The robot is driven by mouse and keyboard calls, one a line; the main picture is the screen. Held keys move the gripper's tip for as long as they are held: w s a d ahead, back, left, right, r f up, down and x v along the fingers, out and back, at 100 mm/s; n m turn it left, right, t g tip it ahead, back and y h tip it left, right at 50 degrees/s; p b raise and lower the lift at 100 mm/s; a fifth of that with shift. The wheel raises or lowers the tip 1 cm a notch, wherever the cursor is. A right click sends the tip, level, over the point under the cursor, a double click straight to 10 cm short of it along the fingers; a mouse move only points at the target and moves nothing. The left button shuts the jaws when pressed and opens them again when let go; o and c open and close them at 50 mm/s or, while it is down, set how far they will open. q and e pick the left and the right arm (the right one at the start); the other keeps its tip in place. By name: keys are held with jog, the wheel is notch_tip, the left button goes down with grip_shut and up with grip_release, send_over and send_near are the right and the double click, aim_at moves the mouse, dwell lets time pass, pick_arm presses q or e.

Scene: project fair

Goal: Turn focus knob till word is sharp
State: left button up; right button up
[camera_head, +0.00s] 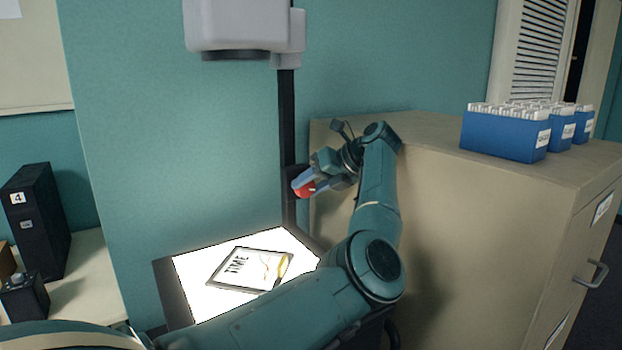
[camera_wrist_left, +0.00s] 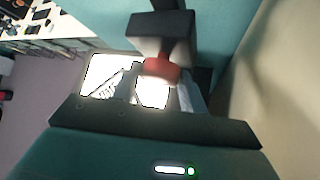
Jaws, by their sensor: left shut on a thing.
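The red focus knob (camera_head: 305,190) sits at the dark post of the overhead projector (camera_head: 240,25). My left gripper (camera_head: 303,184) is shut on the knob, its fingers around it. In the left wrist view, the red knob (camera_wrist_left: 162,68) shows blurred in front of a dark block on the post. The lit projector stage (camera_head: 203,305) carries a framed transparency (camera_head: 240,268) with the word TIME and a yellow mark. The projected word is not in view, so I cannot tell its sharpness. My right gripper is not in view.
A beige cabinet (camera_head: 440,220) stands close to the right of my left arm, with blue card boxes (camera_head: 500,137) on top. A black binder box (camera_head: 38,220) and a small dark box (camera_head: 24,297) stand on a pale surface at left.

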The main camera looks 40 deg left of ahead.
pick_arm(q)
jog(key=o, duration=1)
jog(key=shift+c, duration=0.2)
jog(key=shift+r, duration=0.1)
notch_tip(320, 180, up, 10)
